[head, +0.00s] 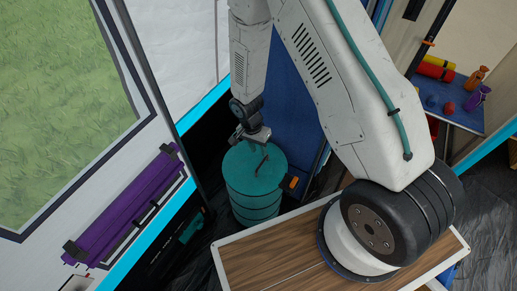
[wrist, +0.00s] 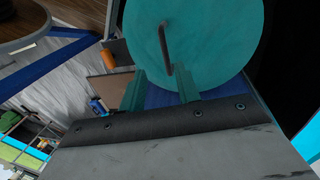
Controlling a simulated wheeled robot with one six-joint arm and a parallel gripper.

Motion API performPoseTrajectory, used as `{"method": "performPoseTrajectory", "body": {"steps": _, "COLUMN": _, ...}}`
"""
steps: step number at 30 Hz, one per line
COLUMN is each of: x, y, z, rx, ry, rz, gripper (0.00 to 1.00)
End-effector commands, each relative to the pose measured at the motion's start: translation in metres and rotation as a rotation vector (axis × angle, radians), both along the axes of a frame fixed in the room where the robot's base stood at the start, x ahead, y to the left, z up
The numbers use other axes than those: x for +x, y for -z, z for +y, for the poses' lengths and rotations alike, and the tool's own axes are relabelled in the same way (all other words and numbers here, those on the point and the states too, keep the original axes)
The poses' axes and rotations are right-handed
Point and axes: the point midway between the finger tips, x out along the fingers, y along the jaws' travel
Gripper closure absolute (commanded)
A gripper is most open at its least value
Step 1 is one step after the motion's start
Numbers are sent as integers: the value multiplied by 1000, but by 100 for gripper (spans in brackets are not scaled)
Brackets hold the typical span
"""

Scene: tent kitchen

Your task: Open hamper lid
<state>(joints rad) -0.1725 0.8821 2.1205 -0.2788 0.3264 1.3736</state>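The hamper (head: 253,203) is a teal ribbed cylinder standing upright on the floor. Its round teal lid (head: 270,162) is on top and looks shut. A thin dark handle (head: 262,164) stands up from the lid; it also shows in the wrist view (wrist: 166,50). My gripper (head: 254,140) is over the lid's far side in the head view. In the wrist view, its two teal fingers (wrist: 160,80) are apart with nothing between them, close to the lid's edge. The handle is beyond the fingertips, and I see no contact with it.
A wood-topped surface with a white rim (head: 245,262) is in front of the hamper. An orange-ended item (head: 290,183) is just right of the hamper. A blue panel (head: 290,115) stands behind it. The tent wall with a purple roll (head: 125,205) is at left.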

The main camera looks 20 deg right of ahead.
Motion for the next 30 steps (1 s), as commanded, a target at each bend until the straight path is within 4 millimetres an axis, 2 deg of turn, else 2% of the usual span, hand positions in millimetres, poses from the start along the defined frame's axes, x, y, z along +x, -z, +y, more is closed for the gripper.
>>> {"method": "performPoseTrajectory", "body": {"steps": 5, "x": -1, "y": 8, "z": -4, "rx": -1, "ry": 6, "rz": 1, "gripper": 67}}
{"method": "performPoseTrajectory", "body": {"steps": 12, "x": -8, "y": 45, "z": -18, "rx": -1, "ry": 21, "rz": 4, "gripper": 67}}
{"method": "performPoseTrajectory", "body": {"steps": 18, "x": -11, "y": 69, "z": -21, "rx": -1, "ry": 22, "rz": 2, "gripper": 67}}
{"method": "performPoseTrajectory", "body": {"steps": 29, "x": -12, "y": 77, "z": -20, "rx": 0, "ry": 18, "rz": 0, "gripper": 67}}
{"method": "performPoseTrajectory", "body": {"steps": 30, "x": -12, "y": 76, "z": -20, "rx": 0, "ry": 18, "rz": 0, "gripper": 73}}
